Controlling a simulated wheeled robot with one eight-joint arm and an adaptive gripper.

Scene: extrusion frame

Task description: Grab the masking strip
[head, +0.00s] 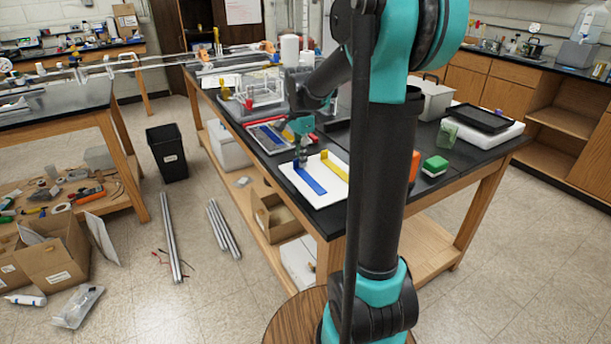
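A white board (318,195) lies near the front corner of the black-topped bench. A blue strip (311,182) and a yellow strip (338,171) lie on it side by side, each with a raised end at the far side. I cannot tell which of them is the masking strip. My gripper (303,159) points down at the far end of the blue strip, close above it or touching it. Its fingers are small and partly blend with the things behind, so I cannot tell whether they are open or shut, or hold anything.
My arm crosses the bench and hides part of it. A green block (435,165) stands to the right, with a black tray (483,118) beyond. A framed panel (268,138) lies behind the board. A black bin (167,152) and metal bars (170,238) are on the floor.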

